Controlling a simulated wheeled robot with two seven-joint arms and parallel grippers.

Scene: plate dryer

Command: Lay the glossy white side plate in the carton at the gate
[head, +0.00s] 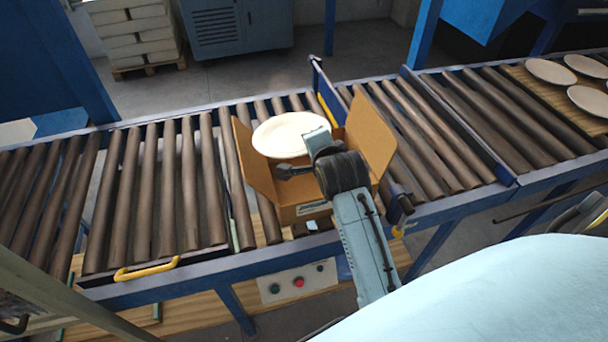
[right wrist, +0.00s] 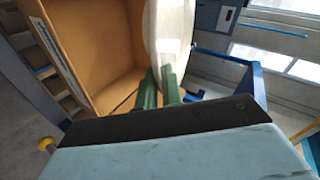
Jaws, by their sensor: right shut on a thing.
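The white side plate (head: 283,134) is over the open cardboard carton (head: 302,205) in the head view, between its raised flaps. My right gripper (head: 302,158) is shut on the plate's near edge. In the right wrist view the green fingers (right wrist: 168,85) pinch the plate (right wrist: 168,35) beside the carton's open inside (right wrist: 100,45). Whether the plate touches the carton's floor cannot be told. The carton stands on the rollers against the blue gate (head: 326,92), which crosses the conveyor on its right. My left gripper is not in view.
Several other plates (head: 550,71) lie on a wooden board at the far right of the conveyor. The rollers (head: 160,190) left of the carton are clear. A yellow handle (head: 147,269) and a button panel (head: 297,283) are at the front edge.

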